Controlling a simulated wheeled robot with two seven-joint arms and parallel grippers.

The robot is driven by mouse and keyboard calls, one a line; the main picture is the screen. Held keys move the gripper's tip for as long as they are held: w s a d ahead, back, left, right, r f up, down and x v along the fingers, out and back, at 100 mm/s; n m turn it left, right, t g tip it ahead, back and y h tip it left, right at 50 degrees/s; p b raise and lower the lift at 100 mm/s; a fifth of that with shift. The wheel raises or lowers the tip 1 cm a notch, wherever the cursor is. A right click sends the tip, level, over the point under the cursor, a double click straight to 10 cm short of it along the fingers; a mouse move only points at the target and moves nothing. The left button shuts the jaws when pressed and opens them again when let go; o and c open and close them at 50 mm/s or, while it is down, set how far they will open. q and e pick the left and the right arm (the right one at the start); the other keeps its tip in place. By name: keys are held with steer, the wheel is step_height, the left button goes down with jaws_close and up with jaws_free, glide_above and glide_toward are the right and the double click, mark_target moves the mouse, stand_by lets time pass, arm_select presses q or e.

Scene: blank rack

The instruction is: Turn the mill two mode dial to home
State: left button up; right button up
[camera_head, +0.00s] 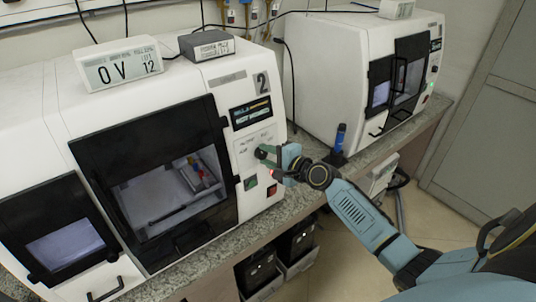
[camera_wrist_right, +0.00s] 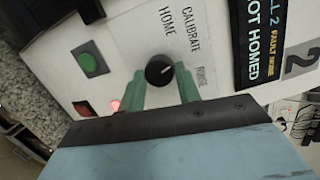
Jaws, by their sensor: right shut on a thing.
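The mill two (camera_head: 228,80) is the white machine marked 2 at the left. Its black round mode dial (camera_wrist_right: 158,70) shows in the wrist view beside the printed words HOME and CALIBRATE and a third label that is hard to read. The dial's pale mark points to the right in that view, away from HOME, roughly toward the third label. My right gripper (camera_head: 266,160) is at the control panel, and its green fingers (camera_wrist_right: 161,92) are shut on the dial from both sides. The mill's screen (camera_wrist_right: 248,50) reads NOT HOMED. My left gripper is not in view.
A green button (camera_wrist_right: 90,59) and a red one (camera_wrist_right: 82,109) sit close to the dial. The mill's dark-framed door (camera_head: 150,140) is to the left. A second white machine (camera_head: 330,70) and a blue upright object (camera_head: 340,135) stand on the bench to the right.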

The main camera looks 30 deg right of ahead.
steer(key=n+p, duration=0.1)
steer(key=n, duration=0.2)
steer(key=shift+r+n+g+h, duration=0.15)
steer(key=shift+n+g+h, duration=0.15)
steer(key=shift+a+n+h+p, duration=0.1)
steer(key=shift+n+h+p, duration=0.2)
steer(key=shift+n+p, duration=1.15)
steer(key=shift+n, duration=0.45)
steer(key=o, duration=1)
steer(key=shift+s+b, duration=0.35)
steer(key=shift+s, duration=0.2)
steer(key=v, duration=1.2)
steer(key=shift+r+b, duration=0.35)
